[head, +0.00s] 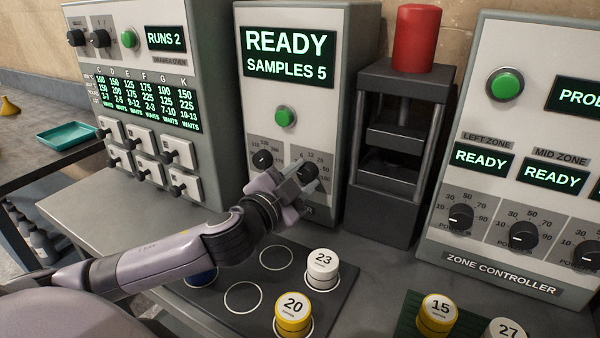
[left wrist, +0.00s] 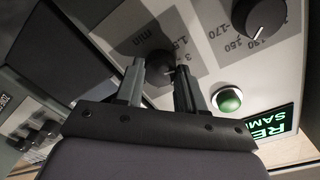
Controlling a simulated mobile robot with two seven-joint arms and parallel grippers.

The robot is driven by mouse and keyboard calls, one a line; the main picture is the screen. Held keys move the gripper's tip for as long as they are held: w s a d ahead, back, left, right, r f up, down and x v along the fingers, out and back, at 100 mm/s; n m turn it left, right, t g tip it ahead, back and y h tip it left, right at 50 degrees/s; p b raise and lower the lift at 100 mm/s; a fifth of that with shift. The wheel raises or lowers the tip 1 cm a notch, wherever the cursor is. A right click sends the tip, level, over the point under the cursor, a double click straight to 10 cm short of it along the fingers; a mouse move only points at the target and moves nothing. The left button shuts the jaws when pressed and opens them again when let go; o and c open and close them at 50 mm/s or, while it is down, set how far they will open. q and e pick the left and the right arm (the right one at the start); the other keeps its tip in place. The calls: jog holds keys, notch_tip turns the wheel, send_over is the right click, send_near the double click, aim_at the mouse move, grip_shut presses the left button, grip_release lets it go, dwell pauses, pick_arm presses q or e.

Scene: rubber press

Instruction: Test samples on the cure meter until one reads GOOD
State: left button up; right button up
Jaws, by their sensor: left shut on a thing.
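The cure meter (head: 352,70) stands in the middle of the head view; its display (head: 288,55) reads READY, SAMPLES 5. Below are a green button (head: 285,117), a left knob (head: 262,159) and a right knob (head: 308,172). My left gripper (head: 296,184) is at the right knob. In the left wrist view its fingers (left wrist: 160,78) are on both sides of that dark knob (left wrist: 160,62), marked min. Samples 23 (head: 322,265) and 20 (head: 293,312) stand on a dark mat (head: 262,318); a blue one (head: 202,278) is partly hidden by my arm. My right gripper is not in view.
A black press with a red cylinder (head: 417,38) stands right of the meter. The zone controller (head: 500,262) is at the right, with samples 15 (head: 438,312) and 27 (head: 507,328) before it. A panel showing RUNS 2 (head: 166,39) and a teal tray (head: 70,136) are at the left.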

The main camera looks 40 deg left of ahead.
pick_arm(q)
jog(key=shift+m, duration=0.4)
jog(key=o, duration=1)
jog(key=shift+o, duration=0.2)
jog(key=shift+s, duration=0.15)
jog(key=s+b, duration=0.1)
jog(key=s, duration=0.6)
jog(key=shift+d, duration=0.25)
jog(key=shift+r, duration=0.1)
